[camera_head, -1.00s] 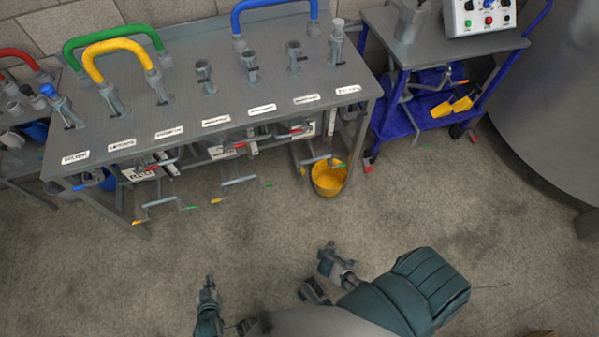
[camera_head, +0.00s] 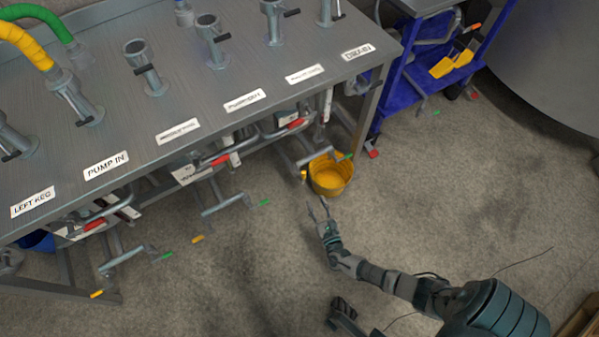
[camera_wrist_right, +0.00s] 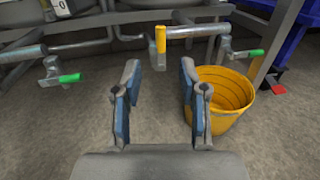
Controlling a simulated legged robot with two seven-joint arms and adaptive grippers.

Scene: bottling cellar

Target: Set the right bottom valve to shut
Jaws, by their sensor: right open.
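The right bottom valve (camera_head: 311,156) is a grey crank-like bar under the bench's right end, with a yellow tip and a green tip. In the right wrist view its bar (camera_wrist_right: 195,30) runs across the top, yellow tip hanging on the left and green tip on the right. My right gripper (camera_head: 318,208) is below and in front of it, apart from it. In the right wrist view my right gripper (camera_wrist_right: 159,80) is open and empty, its fingers spread beneath the yellow tip.
A yellow bucket (camera_head: 331,176) stands on the floor just right of my right gripper. Other cranks (camera_head: 222,206) with coloured tips hang under the labelled bench (camera_head: 130,190). A blue trolley (camera_head: 400,105) stands behind right.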

